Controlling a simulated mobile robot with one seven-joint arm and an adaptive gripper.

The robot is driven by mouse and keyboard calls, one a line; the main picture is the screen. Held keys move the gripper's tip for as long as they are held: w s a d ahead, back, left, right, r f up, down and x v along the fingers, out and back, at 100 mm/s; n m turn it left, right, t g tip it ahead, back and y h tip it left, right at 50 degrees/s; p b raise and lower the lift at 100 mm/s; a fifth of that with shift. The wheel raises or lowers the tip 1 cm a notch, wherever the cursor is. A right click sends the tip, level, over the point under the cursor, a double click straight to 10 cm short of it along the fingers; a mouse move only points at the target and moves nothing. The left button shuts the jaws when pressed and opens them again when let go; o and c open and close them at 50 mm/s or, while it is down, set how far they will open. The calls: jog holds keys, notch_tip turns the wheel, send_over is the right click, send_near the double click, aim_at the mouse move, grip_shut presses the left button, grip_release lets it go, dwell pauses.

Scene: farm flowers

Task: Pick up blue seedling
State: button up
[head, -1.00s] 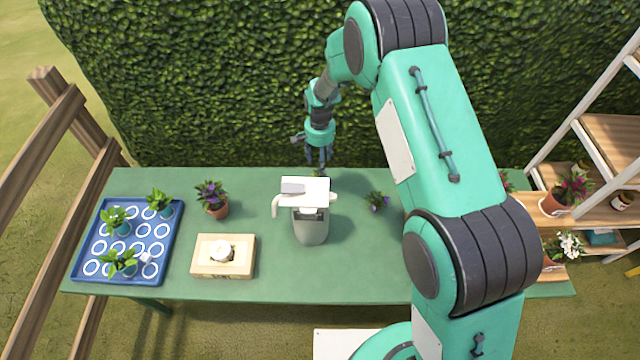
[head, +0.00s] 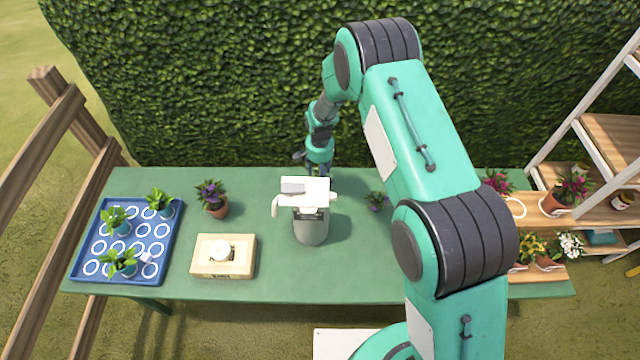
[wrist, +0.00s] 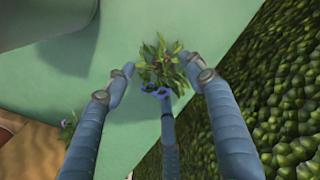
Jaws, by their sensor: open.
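A leafy green seedling (wrist: 158,62) stands on the green table in the wrist view, seen from above. Its pot is hidden under the leaves, so its colour cannot be told. My gripper (wrist: 160,82) is open, with its fingers spread around the near side of the leaves; it holds nothing. In the head view my gripper (head: 318,168) points down at the table's far edge, behind the watering can, which hides its fingertips and the seedling there. Several other seedlings (head: 160,203) in blue-green pots stand in the blue tray (head: 77,270) at left.
A grey and white watering can (head: 311,224) stands mid-table. A purple-flowered pot (head: 212,200), a wooden box (head: 205,262) and another purple flower (head: 377,200) are on the green table (head: 280,280). A hedge (head: 220,80) rises behind; flower shelves (head: 600,215) stand right.

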jog(key=shift+f, duration=0.15)
jog(key=shift+w+f, duration=0.1)
jog(key=shift+f, duration=2.4)
jog(key=c, duration=1.1)
